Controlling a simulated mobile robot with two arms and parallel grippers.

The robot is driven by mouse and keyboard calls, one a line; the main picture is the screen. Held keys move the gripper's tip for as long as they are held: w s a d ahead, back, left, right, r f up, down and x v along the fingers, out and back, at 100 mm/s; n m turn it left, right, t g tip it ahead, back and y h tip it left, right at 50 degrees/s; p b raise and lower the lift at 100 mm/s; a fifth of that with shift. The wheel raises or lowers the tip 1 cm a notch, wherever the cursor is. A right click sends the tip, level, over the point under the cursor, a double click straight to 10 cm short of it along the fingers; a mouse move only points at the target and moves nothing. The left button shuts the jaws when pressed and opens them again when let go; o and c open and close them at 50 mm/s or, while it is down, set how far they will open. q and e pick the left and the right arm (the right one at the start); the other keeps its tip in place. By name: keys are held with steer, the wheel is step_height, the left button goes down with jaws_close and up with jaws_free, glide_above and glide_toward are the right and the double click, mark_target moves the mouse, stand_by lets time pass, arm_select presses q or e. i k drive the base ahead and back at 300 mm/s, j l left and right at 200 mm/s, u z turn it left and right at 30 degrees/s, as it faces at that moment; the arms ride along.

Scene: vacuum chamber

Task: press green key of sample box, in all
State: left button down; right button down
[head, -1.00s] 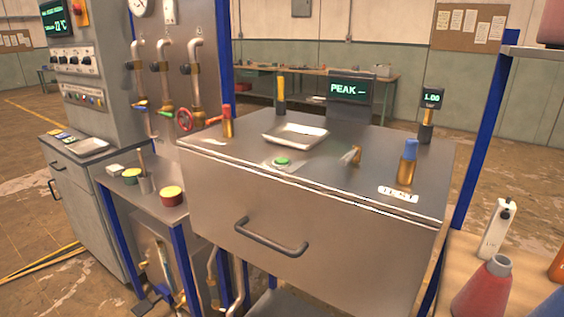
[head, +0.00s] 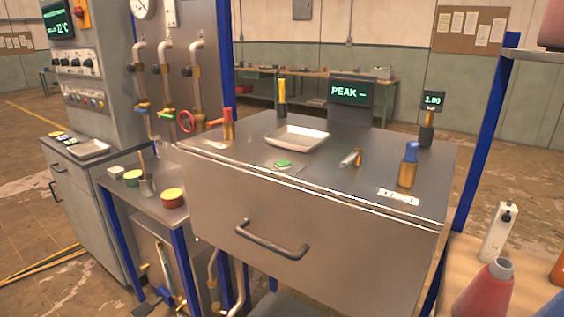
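A green key (head: 283,163) sits on a small plate on top of the metal sample box (head: 330,215), near the middle of its front edge. The box top also carries a silver tray (head: 297,138) behind the key and a small lever (head: 351,158) to its right. A display (head: 349,92) at the back reads "PEAK –". A smaller display (head: 433,101) at the right reads about 1.00. Neither of my grippers shows in the head view.
A blue-capped brass post (head: 408,165), a red-capped post (head: 228,125) and a yellow-topped post (head: 282,98) stand on the box top. A drawer handle (head: 271,240) juts from its front. A red bottle (head: 487,290) stands at lower right.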

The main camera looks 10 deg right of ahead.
mark_target(283, 163)
steer(key=i+j+z, duration=0.2)
steer(key=j, duration=0.15)
steer(key=i+j+z, duration=0.2)
steer(key=j, duration=0.2)
steer(key=i+j+z, duration=0.2)
steer(key=j, duration=0.2)
steer(key=j+z, duration=0.2)
steer(key=j, duration=0.2)
steer(key=i+j+z, duration=0.1)
steer(key=j+z, duration=0.15)
steer(key=j, duration=0.2)
